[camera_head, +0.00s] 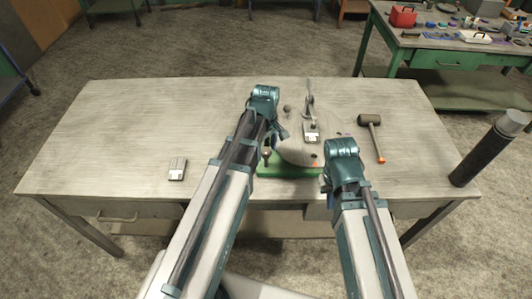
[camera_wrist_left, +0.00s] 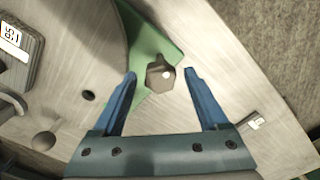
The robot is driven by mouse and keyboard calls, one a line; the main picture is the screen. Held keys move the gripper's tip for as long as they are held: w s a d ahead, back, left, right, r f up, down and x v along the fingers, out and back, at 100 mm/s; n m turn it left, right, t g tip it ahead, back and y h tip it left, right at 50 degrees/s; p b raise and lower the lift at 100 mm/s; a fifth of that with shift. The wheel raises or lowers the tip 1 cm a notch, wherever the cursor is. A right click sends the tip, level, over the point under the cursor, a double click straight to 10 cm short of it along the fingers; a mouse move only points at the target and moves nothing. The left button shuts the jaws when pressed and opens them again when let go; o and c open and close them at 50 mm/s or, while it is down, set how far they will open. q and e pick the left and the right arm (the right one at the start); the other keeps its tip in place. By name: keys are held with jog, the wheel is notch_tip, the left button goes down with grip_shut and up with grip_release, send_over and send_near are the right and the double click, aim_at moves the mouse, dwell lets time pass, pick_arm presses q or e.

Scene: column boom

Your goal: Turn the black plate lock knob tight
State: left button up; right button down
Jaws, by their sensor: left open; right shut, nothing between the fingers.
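The dark lock knob (camera_head: 267,156) stands at the left side of the round grey plate (camera_head: 295,152), over a green base (camera_head: 290,171). My left gripper (camera_head: 280,134) is open around the knob, with a visible gap on both sides in the left wrist view (camera_wrist_left: 160,82). My right gripper (camera_head: 328,186) is shut and empty near the plate's front right; its fingers are mostly hidden by my own wrist.
A toggle clamp (camera_head: 310,105) and a labelled grey block (camera_head: 311,136) are on the plate. A mallet (camera_head: 372,137) lies to the right, a dark cylinder (camera_head: 487,150) stands at the right edge, and a small grey block (camera_head: 177,169) lies left.

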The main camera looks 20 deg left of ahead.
pick_arm(q)
grip_shut()
dwell(0.4)
jog(key=shift+m, duration=0.3)
jog(key=m, duration=0.3)
jog(key=shift+m, duration=0.4)
jog(key=m, duration=0.4)
jog(key=shift+m, duration=0.3)
jog(key=m, duration=0.4)
jog(key=shift+m, duration=2.4)
